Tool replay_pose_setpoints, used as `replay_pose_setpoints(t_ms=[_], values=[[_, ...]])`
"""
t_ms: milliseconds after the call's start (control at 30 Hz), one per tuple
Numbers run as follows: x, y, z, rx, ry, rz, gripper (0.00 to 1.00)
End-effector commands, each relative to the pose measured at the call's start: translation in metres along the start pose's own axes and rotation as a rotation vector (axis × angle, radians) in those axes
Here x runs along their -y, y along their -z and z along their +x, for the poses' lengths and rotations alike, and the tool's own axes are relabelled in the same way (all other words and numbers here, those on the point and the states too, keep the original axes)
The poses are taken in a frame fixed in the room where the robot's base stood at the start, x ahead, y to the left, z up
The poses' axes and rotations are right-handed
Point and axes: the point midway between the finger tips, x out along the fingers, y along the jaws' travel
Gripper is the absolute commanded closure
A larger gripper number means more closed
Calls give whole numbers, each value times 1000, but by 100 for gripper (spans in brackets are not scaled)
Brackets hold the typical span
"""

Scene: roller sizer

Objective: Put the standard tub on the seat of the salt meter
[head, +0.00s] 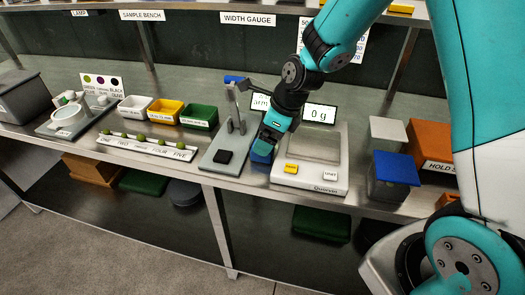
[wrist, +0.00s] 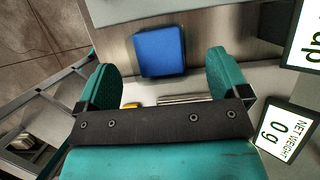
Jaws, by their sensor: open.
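A small tub with a blue top (head: 262,152) sits on the bench just left of the white scale. In the wrist view its blue square top (wrist: 159,50) lies between and a little beyond my fingers. No label on it is readable, so I cannot confirm it is the standard tub. My gripper (head: 268,142) is low over it, and the wrist view shows it open and empty (wrist: 163,75). No readable label marks the salt meter. A stand with a column and black pad (head: 222,157) is left of the tub; I cannot tell whether it is the meter.
The scale (head: 318,150) reads 0 g, with an empty plate. A clear box with a blue lid (head: 393,172) stands to its right, before an orange bin (head: 430,145). A sample rack (head: 145,148) and coloured trays (head: 166,111) are at left.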

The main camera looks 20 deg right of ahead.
Motion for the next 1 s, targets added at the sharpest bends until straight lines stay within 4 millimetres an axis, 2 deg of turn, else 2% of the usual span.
replay_pose_setpoints(t_ms=[400,667,900,1000], values=[[-2,1,50,-2,-2,-1,6],[-2,1,53,-1,0,-1,6],[-2,1,53,-1,0,-1,62],[-2,1,53,0,0,-1,67]])
